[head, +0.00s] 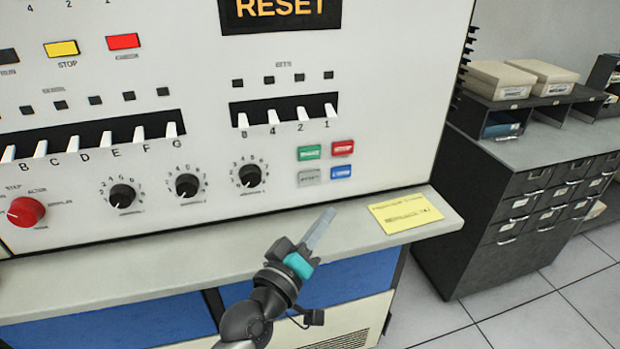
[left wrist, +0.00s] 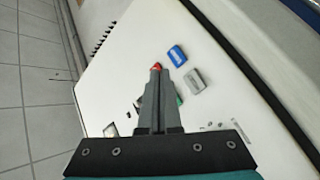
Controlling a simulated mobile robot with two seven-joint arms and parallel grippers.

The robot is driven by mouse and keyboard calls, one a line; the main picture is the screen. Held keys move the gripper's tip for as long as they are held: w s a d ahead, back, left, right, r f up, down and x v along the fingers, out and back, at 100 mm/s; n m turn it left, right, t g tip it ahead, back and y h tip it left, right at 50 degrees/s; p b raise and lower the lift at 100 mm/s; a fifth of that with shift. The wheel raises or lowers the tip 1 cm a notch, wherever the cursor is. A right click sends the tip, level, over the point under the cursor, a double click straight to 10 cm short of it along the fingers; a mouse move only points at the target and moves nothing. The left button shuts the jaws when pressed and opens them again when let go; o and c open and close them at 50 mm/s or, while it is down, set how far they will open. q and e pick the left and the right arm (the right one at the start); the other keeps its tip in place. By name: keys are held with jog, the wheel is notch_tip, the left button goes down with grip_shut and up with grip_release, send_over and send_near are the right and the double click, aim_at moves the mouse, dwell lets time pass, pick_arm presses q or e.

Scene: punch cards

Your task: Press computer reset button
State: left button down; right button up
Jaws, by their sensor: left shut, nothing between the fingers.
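The computer panel (head: 390,120) has a cluster of small buttons at its lower right: a green button (head: 309,153), a red button (head: 342,148), a grey button (head: 309,177) and a blue button (head: 341,172). Their labels are too small to read surely. A sign above reads RESET (head: 281,8). My left gripper (head: 328,212) is shut and empty, its tips below the cluster and apart from it in the head view. In the left wrist view its fingers (left wrist: 158,78) overlap the red button (left wrist: 156,66) and green button (left wrist: 180,99); the blue button (left wrist: 177,54) and grey button (left wrist: 194,80) show clear.
A pale ledge (head: 150,255) juts out below the panel, with a yellow note (head: 405,213) on its right part. Knobs (head: 250,176) and white switches (head: 331,110) sit around the buttons. A dark drawer cabinet (head: 530,200) stands to the right, past open floor (head: 425,300).

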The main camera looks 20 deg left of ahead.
pick_arm(q)
jog(key=b, duration=0.2)
send_near(318, 175)
jog(key=w+d, duration=0.3)
jog(key=shift+r, duration=0.1)
jog(key=shift+w+a, duration=0.5)
jog(key=shift+w, duration=0.3)
jog(key=shift+r, duration=0.1)
dwell(1.3)
jog(key=shift+w+a+b, duration=0.2)
jog(key=shift+w+b, duration=0.1)
jog(key=shift+w, duration=0.05)
jog(key=shift+w+a, duration=0.25)
jog(key=shift+w, duration=0.1)
dwell(0.7)
jog(key=shift+s+d, duration=0.1)
jog(key=shift+s, duration=0.05)
jog(key=shift+s+d+p, duration=0.3)
jog(key=shift+s+d, duration=0.05)
jog(key=shift+s, duration=0.25)
